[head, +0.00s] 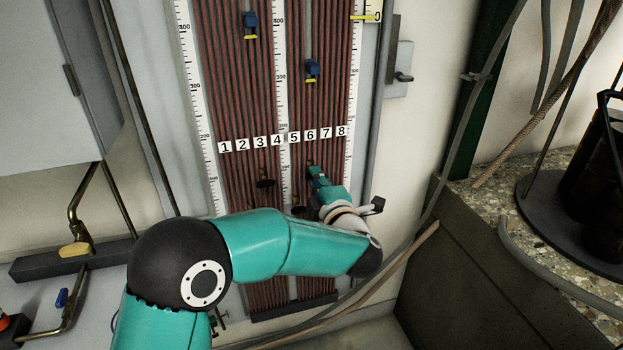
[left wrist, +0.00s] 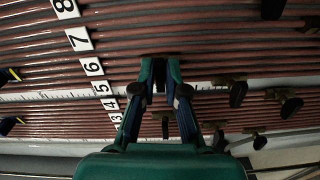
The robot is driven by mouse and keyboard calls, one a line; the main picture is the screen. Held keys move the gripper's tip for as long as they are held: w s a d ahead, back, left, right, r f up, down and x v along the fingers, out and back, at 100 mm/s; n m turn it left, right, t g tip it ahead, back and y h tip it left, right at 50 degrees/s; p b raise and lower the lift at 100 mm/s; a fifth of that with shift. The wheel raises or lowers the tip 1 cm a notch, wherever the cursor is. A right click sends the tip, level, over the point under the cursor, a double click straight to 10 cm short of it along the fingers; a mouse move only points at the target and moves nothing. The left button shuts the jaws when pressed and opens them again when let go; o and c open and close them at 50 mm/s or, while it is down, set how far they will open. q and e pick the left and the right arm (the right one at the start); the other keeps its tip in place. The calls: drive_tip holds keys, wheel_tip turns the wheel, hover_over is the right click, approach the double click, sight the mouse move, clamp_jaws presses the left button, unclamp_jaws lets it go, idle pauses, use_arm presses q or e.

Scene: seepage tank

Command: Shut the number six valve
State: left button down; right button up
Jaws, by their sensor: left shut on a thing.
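The numbered labels one to eight run across the bank of red-brown tubes (head: 240,105); the number six label (head: 311,134) also shows in the left wrist view (left wrist: 93,66). My left gripper (head: 315,174) is at the tubes just below that label. In the left wrist view its fingertips (left wrist: 160,70) are closed about a small dark piece, in line with the six label. I take this piece to be the number six valve (left wrist: 159,76); the fingers hide most of it, and its handle angle cannot be told. My right gripper is not in view.
Other dark valve handles stick out nearby (left wrist: 237,92), (left wrist: 290,105); two show left of my gripper (head: 265,183), (head: 298,209). Blue clips with yellow tabs (head: 250,25), (head: 312,70) sit higher up. White scales (head: 277,60) run between the tubes. A stone-topped ledge (head: 480,205) stands at right.

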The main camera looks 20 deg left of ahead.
use_arm(q)
drive_tip(key=shift+d+f, duration=0.25)
drive_tip(key=shift+f, duration=0.15)
drive_tip(key=c, duration=1.3)
unclamp_jaws()
drive_tip(key=shift+o, duration=0.2)
drive_tip(key=shift+r, duration=0.15)
drive_tip(key=v, duration=1.2)
